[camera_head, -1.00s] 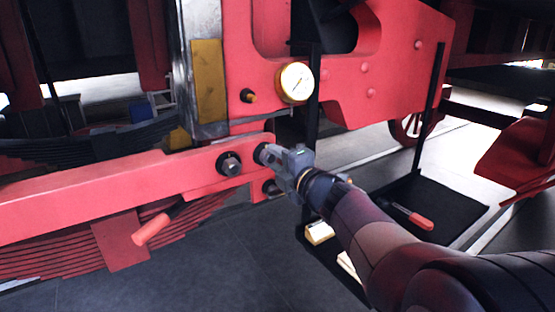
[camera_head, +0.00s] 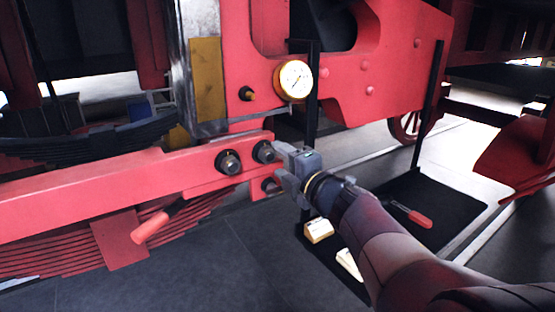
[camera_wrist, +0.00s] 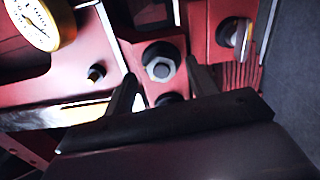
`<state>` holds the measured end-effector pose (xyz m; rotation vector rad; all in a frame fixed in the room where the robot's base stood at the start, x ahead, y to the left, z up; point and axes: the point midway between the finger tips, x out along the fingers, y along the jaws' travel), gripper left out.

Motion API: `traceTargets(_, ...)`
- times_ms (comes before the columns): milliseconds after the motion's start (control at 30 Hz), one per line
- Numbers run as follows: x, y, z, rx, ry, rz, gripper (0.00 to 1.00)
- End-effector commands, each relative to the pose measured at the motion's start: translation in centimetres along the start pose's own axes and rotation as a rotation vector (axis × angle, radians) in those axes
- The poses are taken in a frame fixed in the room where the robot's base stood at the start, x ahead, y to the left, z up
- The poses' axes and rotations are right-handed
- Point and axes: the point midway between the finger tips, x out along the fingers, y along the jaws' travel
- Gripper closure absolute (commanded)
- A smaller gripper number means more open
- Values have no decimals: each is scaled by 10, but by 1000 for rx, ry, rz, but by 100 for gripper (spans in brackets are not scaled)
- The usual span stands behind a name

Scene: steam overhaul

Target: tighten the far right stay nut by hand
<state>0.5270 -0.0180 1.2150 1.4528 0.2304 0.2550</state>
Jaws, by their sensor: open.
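Two dark hex nuts with round washers sit on the red bar's right end: a left one (camera_head: 229,163) and a right one (camera_head: 264,151). My gripper (camera_head: 281,166) is open and empty, just right of the right nut and apart from it. In the wrist view the right nut (camera_wrist: 160,69) shows between and beyond my two spread fingers (camera_wrist: 161,70). A third dark round fitting (camera_head: 269,186) sits lower, partly hidden by my gripper. Whether the nut is seated tight cannot be told.
A pressure gauge (camera_head: 293,81) and a small dark fitting (camera_head: 246,94) are above. A red-handled tool (camera_head: 411,215) lies on a black mat (camera_head: 452,207) at the right. Small yellowish blocks (camera_head: 318,230) are below my gripper. A red handle (camera_head: 152,229) sticks out at lower left.

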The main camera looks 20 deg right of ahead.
Motion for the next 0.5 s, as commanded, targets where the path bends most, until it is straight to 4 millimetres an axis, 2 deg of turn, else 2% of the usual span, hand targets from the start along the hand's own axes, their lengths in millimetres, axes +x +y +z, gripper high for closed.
traceTargets(100, -25, 1, 1, -2, -6, 2, 45)
traceTargets(300, -61, 0, 0, -1, -4, 0, 45)
traceTargets(500, -79, 0, 0, 0, -2, 0, 45)
